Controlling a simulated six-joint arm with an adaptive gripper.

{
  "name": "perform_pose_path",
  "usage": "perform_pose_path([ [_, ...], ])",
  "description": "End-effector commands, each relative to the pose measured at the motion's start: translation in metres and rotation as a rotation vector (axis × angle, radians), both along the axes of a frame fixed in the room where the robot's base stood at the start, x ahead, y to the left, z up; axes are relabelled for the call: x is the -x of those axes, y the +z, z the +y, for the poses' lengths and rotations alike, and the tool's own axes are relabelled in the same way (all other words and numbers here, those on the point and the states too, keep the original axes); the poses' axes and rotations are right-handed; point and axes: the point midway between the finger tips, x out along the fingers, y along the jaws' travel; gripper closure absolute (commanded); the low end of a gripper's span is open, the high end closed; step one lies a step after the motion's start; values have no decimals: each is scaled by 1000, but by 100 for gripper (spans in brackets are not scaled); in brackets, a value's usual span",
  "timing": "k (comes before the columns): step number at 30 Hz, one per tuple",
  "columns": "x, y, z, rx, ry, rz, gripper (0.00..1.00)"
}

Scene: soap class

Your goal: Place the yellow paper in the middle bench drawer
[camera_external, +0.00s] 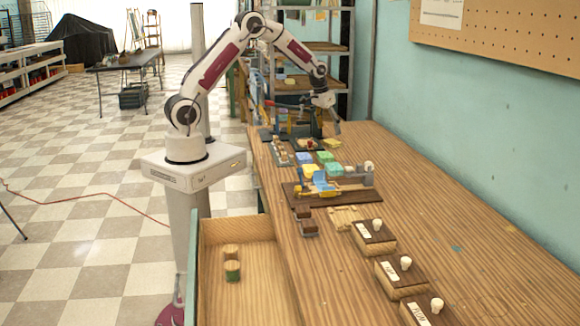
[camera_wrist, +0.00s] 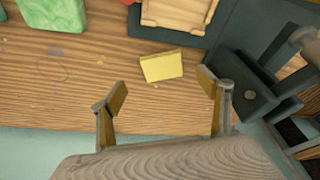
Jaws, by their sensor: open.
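A small yellow paper block (camera_wrist: 161,66) lies flat on the wooden bench in the wrist view, just beyond the gap between my fingertips. A yellow piece (camera_external: 332,143), likely the same one, shows at the far end of the bench in the external view. My gripper (camera_wrist: 160,88) is open and empty, its two fingers apart on either side of the view's middle. In the external view my gripper (camera_external: 328,112) hangs above the far part of the bench. A bench drawer (camera_external: 262,262) stands pulled open at the near left; I cannot tell whether it is the middle one.
Wooden and green round pieces (camera_external: 232,262) sit in the open drawer. Green block (camera_wrist: 52,14), wooden tray (camera_wrist: 178,14) and dark device (camera_wrist: 245,90) surround the paper. Several labelled wooden boxes with white knobs (camera_external: 400,275) stand nearer. The bench's right side (camera_external: 470,230) is mostly clear.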

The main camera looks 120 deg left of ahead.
Motion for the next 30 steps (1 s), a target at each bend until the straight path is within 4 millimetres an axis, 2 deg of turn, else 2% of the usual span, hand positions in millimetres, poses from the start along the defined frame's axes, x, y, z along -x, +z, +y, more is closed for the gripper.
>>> perform_pose_path([
  [3, 0, -7, 2, 1, 0, 0, 23],
  [17, 0, -10, 3, 1, 0, 0, 23],
  [30, -2, -46, 17, 1, 0, 0, 23],
])
